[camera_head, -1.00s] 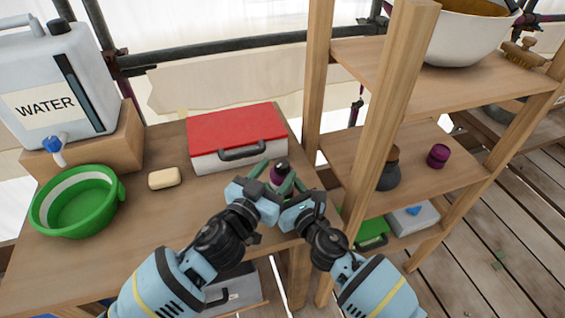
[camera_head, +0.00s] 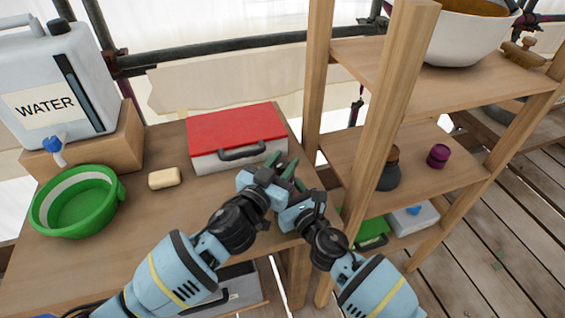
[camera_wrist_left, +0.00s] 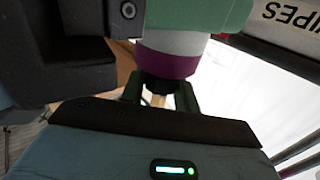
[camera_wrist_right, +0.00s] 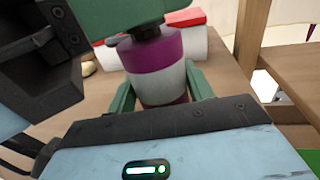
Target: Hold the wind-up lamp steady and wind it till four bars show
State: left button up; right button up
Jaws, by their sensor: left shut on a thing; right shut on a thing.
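The wind-up lamp is a small upright cylinder with a purple band and a white band; it shows in the right wrist view (camera_wrist_right: 157,72) and, partly, in the left wrist view (camera_wrist_left: 170,58). My right gripper (camera_wrist_right: 160,88) is shut around its body. My left gripper (camera_head: 283,168) is shut on the dark knob (camera_wrist_left: 158,86) at the lamp's end. In the head view both grippers meet at the table's right edge and hide the lamp almost wholly. I see no charge bars on the lamp's visible side.
A red-lidded white case (camera_head: 236,127) lies just behind the grippers. A shelf post (camera_head: 378,125) rises close on the right.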

pick_arm(q)
jog(key=shift+f+m+g+h, duration=0.1)
jog(key=shift+m+g+h, duration=0.2)
jog(key=shift+h, duration=0.1)
jog(key=shift+c, duration=0.2)
jog(key=m+g+h, duration=0.2)
jog(key=h, duration=0.1)
jog(key=shift+m, duration=0.3)
jog(key=m+g+h, duration=0.2)
jog(key=g, duration=0.1)
jog(key=m+g+h, duration=0.2)
jog(key=g, duration=0.1)
jog(key=shift+w, duration=0.1)
jog(key=m+g, duration=0.3)
jog(key=g, duration=0.1)
jog(key=m+g+h, duration=0.1)
jog(key=m+g, duration=0.2)
jog(key=g, duration=0.2)
jog(key=shift+m+g, duration=0.4)
jog(key=shift+g, duration=0.1)
jog(key=shift+m+g, duration=0.5)
jog(key=shift+g, duration=0.3)
jog(key=o, duration=1)
